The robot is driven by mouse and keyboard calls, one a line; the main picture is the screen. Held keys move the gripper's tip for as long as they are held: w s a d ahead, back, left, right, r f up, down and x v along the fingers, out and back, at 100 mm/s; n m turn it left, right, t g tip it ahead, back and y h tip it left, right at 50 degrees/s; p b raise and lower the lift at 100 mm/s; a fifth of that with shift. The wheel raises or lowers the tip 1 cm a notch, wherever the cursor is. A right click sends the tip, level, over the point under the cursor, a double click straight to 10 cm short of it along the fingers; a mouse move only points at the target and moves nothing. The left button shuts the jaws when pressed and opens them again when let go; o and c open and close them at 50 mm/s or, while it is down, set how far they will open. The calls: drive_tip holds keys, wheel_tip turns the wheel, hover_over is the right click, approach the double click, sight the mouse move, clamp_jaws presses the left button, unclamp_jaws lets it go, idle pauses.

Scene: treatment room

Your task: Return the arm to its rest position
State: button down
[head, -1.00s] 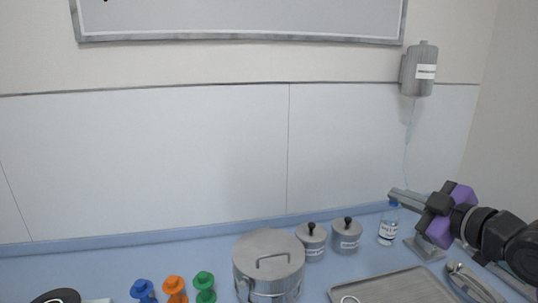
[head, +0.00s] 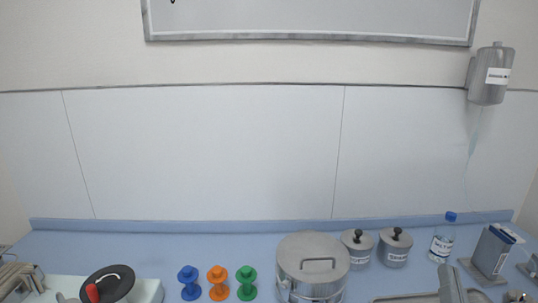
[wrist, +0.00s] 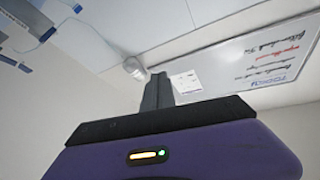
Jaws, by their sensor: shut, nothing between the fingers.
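My gripper (wrist: 157,78) shows in the wrist view, with its two dark grey fingers together in front of the purple and black hand. Nothing shows between them. The fingers point up toward the upper wall and ceiling, clear of any object. In the head view the purple hand and black arm are not visible. A grey bar at the bottom right edge of the head view may be my fingers, but I cannot tell for certain.
The blue counter (head: 120,245) carries blue (head: 188,283), orange (head: 217,283) and green (head: 246,283) pegs, a lidded steel pot (head: 312,268), two small canisters (head: 357,250), a bottle (head: 442,242) and a blue-grey box (head: 491,250). A dispenser (head: 489,76) hangs on the wall.

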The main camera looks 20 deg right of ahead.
drive_tip(key=s+a+f+n+g+y, duration=0.2)
drive_tip(key=s+a+f+n+y, duration=0.3)
drive_tip(key=s+a+f, duration=0.3)
drive_tip(key=s+a+f+n+g+y, duration=0.2)
drive_tip(key=s+a+f+n+y, duration=0.3)
drive_tip(key=s+a+f, duration=0.3)
drive_tip(key=s+f+y, duration=0.1)
drive_tip(key=s+f, duration=0.2)
drive_tip(key=s, duration=0.3)
drive_tip(key=shift+s+a+y, duration=0.15)
drive_tip(key=shift+s+y, duration=0.05)
drive_tip(key=shift+y, duration=0.2)
